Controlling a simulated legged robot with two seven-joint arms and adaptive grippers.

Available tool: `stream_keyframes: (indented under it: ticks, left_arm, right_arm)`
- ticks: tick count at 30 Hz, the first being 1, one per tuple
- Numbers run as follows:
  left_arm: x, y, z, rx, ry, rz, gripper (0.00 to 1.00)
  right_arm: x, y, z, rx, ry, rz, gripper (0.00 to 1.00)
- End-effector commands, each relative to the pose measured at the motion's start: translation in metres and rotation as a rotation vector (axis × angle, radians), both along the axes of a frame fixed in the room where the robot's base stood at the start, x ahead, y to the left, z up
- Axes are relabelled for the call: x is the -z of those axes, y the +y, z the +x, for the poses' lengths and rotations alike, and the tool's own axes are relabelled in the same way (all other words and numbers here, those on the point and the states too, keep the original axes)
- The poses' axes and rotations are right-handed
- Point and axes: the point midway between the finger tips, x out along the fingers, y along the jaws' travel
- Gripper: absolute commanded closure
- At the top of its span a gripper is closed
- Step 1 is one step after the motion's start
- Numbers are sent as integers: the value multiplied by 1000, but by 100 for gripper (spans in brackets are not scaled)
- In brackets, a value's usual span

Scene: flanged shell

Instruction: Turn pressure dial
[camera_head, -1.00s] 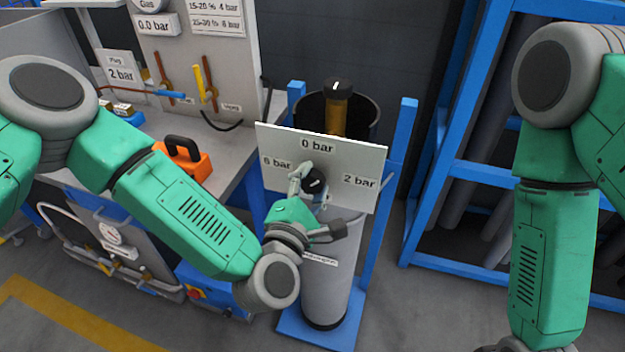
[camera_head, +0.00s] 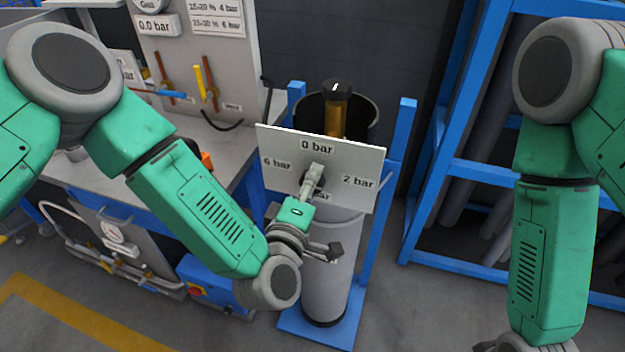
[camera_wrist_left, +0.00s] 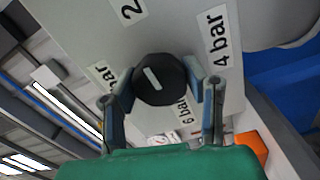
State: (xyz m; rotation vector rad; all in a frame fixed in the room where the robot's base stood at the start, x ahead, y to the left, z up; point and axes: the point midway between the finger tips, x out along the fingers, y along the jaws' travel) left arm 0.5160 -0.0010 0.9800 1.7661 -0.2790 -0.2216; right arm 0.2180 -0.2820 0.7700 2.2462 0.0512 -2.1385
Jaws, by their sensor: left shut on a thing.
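The black round dial (camera_wrist_left: 166,84) sits on a white panel (camera_head: 356,150) labelled 0 bar at the top, 6 bar at left and 2 bar at right. A 4 bar label (camera_wrist_left: 216,38) shows in the left wrist view. My left gripper (camera_head: 313,178) covers most of the dial in the head view. In the left wrist view its two fingers (camera_wrist_left: 159,80) lie on opposite sides of the dial, shut on it. The dial's white mark is slanted, with one end towards the upper left. My right arm hangs at the right; its gripper is barely in view at the bottom edge.
A grey cylinder (camera_head: 327,270) stands below the panel in a blue frame (camera_head: 401,140). A workbench (camera_head: 222,150) with gauges and valves is at left. A blue rack (camera_head: 470,170) with grey pipes stands behind my right arm.

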Motion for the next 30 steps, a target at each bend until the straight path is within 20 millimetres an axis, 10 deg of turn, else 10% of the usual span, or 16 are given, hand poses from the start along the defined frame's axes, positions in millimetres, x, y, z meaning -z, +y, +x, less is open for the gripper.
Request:
stream_keyframes:
  ticks: [19,21,30]
  left_arm:
    - [9,-1,-6,10,6,59,89]
    - [9,-1,-6,10,5,57,43]
    - [4,-1,-3,6,-5,53,39]
  right_arm:
    - [0,0,0,0,0,0,54]
    - [0,0,0,0,0,0,54]
    - [-1,0,0,0,0,0,54]
